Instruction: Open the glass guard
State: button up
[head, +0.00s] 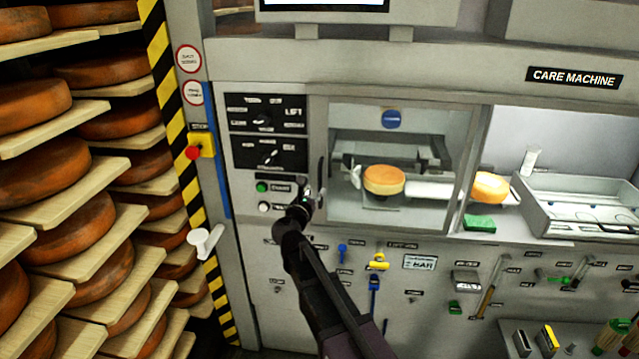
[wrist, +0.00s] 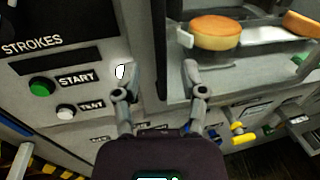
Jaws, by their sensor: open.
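The glass guard (head: 425,210) is a clear pane with a blue round sticker (head: 392,119), covering the machine's middle bay in the head view. It appears shut. A dark upright handle (head: 321,180) is at its left edge. My gripper (head: 306,193) is by the panel just left of and below this handle. In the wrist view my gripper (wrist: 160,72) is open and empty, its two fingers on either side of a dark upright strip (wrist: 157,40) that looks like the handle. I cannot tell whether the fingers touch it. An orange cheese wheel (head: 384,180) sits behind the pane.
Left of the guard is a control panel with a green start button (head: 262,187) and a white button (head: 264,207). A red stop button (head: 193,153) is on the post. Cheese shelves (head: 60,130) fill the left. Tools hang below; an open tray (head: 580,205) is at right.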

aim_at(319, 183)
jog(key=shift+x, duration=2.9)
grip_shut()
